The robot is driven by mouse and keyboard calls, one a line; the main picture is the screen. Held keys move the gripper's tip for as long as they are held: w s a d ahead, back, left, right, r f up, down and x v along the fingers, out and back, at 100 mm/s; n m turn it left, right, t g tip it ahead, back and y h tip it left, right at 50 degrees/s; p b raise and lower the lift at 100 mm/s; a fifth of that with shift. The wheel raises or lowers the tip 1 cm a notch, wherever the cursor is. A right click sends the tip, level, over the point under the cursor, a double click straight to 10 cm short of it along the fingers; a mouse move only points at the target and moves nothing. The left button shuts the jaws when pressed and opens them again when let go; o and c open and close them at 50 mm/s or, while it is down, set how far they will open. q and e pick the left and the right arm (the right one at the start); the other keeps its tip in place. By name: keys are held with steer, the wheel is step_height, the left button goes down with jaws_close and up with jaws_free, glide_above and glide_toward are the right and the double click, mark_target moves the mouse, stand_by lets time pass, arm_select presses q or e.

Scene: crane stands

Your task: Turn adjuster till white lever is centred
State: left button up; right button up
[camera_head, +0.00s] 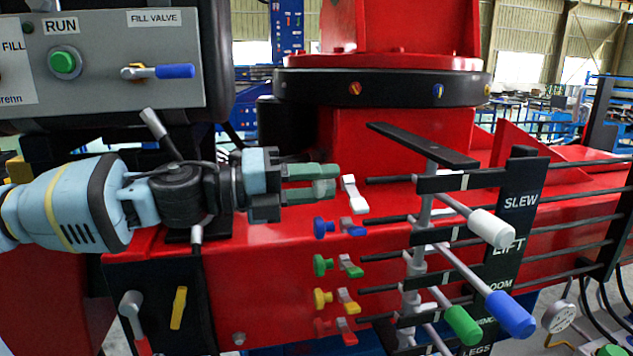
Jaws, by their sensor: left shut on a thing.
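My left gripper (326,180) comes in from the left with its green fingers closed at the top row of adjusters. The knob between the fingers is hidden by them; from its place in the row it is the white adjuster. A white winged piece (353,194) shows just right of the fingertips. The white lever (491,228) sticks out toward the lower right, beside the SLEW label (521,201). A black block with a pale mark (464,182) sits on its rod. I cannot tell how far the lever is from centre. My right gripper is not in view.
Below are blue (324,227), green (323,265), yellow (322,299) and red adjusters. A blue lever (510,314) and a green lever (463,325) hang below the white one. A grey control box (110,75) stands at upper left. A black flat bar (420,144) juts above the rods.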

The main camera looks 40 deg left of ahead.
arm_select(q)
steer(key=shift+n, duration=0.7)
steer(key=o, duration=0.9)
steer(key=shift+a, duration=0.1)
